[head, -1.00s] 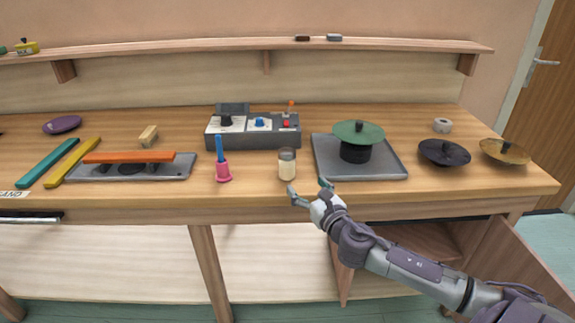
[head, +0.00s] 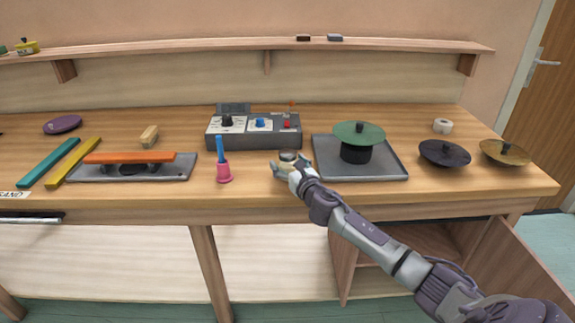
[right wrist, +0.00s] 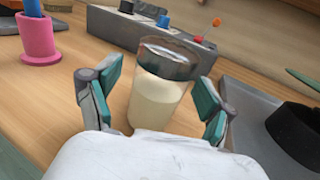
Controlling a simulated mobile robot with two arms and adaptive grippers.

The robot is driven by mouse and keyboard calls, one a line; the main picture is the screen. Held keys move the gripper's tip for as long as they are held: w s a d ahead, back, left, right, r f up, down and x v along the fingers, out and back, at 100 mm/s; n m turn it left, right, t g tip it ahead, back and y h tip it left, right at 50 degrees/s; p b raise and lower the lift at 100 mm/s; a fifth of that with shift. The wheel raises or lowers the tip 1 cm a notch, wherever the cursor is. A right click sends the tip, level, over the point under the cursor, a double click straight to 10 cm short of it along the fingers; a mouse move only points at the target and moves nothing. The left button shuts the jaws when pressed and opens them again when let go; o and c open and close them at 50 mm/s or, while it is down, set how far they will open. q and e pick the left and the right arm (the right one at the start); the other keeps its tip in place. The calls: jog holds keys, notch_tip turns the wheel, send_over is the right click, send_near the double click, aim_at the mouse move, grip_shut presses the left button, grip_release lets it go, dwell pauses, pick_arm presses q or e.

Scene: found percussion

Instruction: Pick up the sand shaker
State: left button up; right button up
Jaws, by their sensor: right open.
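The sand shaker (right wrist: 158,95) is a clear jar of pale sand with a grey metal lid, standing on the wooden bench. In the head view its lid and upper part (head: 288,156) show, and the lower part is mostly hidden behind my right gripper (head: 291,168). The right gripper is open. My left gripper is not in view.
A pink cup (head: 223,174) with a blue stick stands left of the shaker. A grey control box (head: 253,139) is behind it. A grey tray (head: 385,171) with a green disc on a black drum (head: 355,152) is close on the right. Free bench lies between cup and shaker.

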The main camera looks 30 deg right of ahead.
jog(key=shift+w, duration=0.1)
jog(key=c, duration=1.4)
